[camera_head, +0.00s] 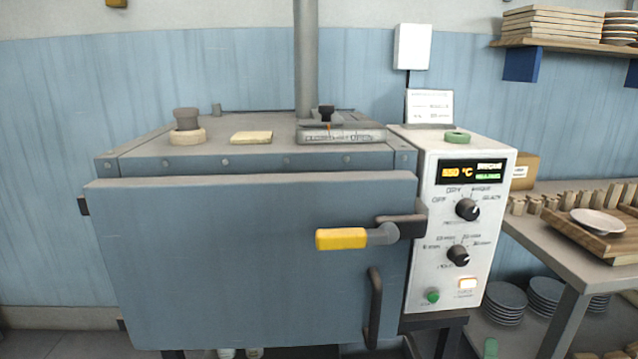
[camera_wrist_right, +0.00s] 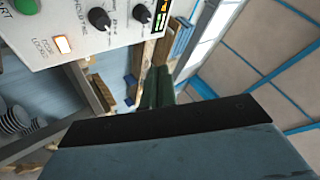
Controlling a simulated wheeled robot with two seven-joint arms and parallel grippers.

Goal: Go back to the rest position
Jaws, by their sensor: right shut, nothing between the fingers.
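My right gripper (camera_wrist_right: 160,88) shows as two dark green fingers, close together and empty, beyond a dark bar in the right wrist view. The grey-blue dryer door (camera_head: 240,260) looks shut. Its yellow latch handle (camera_head: 341,238) lies level, with no gripper on it. My left gripper is not in view.
The white control panel (camera_head: 418,255) has a lit display, two black knobs and a green button. A side table (camera_head: 540,238) with a wooden board and a dish stands at the right. Stacked plates (camera_head: 505,303) sit on its lower shelf.

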